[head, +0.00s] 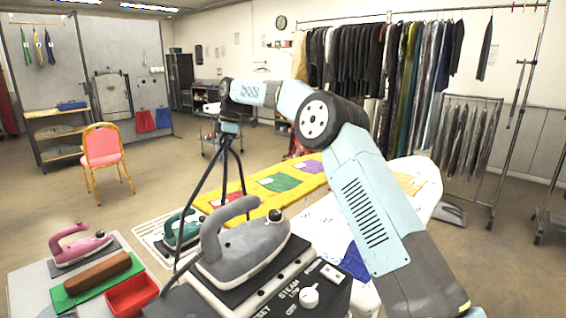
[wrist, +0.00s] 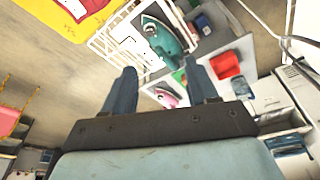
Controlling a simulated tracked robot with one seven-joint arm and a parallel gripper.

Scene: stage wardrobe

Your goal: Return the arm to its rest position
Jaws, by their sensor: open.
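My arm (head: 365,205) rises from the lower right of the head view, bends at a large dark elbow joint and reaches left. Its wrist end hangs above the area behind the irons. In the wrist view my gripper (wrist: 161,85) has its two dark fingers wide apart, with nothing between them. Below the fingers, some way off, show a teal iron (wrist: 162,38), a pink iron (wrist: 166,97) and a red tray (wrist: 225,65). In the head view the fingertips are too small to make out.
A grey iron (head: 243,240) stands on a steam station in front, with dark cords rising near my wrist. The teal iron (head: 183,229), pink iron (head: 78,245) and red tray (head: 131,294) are left. A yellow board (head: 262,205) lies behind. Clothes racks stand right; open floor lies left.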

